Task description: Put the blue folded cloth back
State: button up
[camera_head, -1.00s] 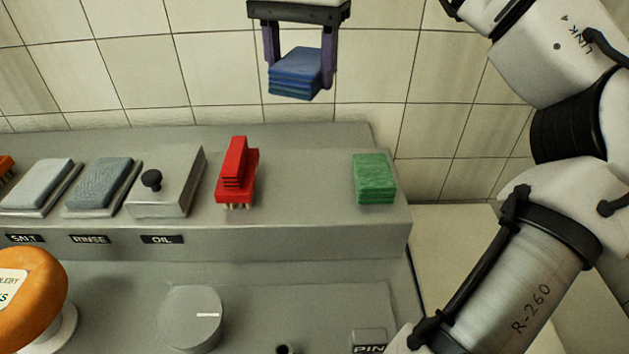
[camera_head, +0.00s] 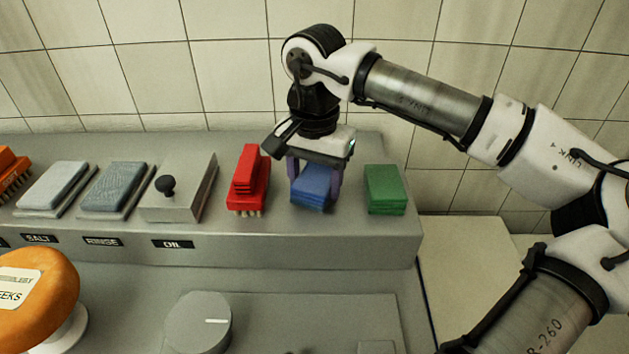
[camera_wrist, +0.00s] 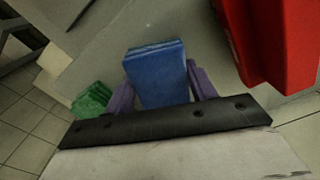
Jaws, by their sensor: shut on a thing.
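The blue folded cloth (camera_head: 312,188) is between the purple fingers of my gripper (camera_head: 314,180), low over the grey ledge. It stands between the red brush and the green folded cloth. My gripper is shut on it. In the wrist view the blue cloth (camera_wrist: 158,75) sits between both fingers of my gripper (camera_wrist: 160,92). Whether its underside touches the ledge is hard to tell.
The grey ledge (camera_head: 340,228) holds a red brush (camera_head: 248,182) close on the left and a green folded cloth (camera_head: 384,190) close on the right. Further left are a lidded oil box (camera_head: 180,195) and two pads. A tiled wall stands behind.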

aim_at(315, 180)
jog(key=shift+f, duration=0.5)
jog(key=shift+f, duration=0.2)
jog(key=o, duration=0.9)
jog(key=shift+r, duration=0.15)
notch_tip(315, 180, up, 12)
jog(key=shift+r+b, duration=0.1)
jog(key=shift+b, duration=0.35)
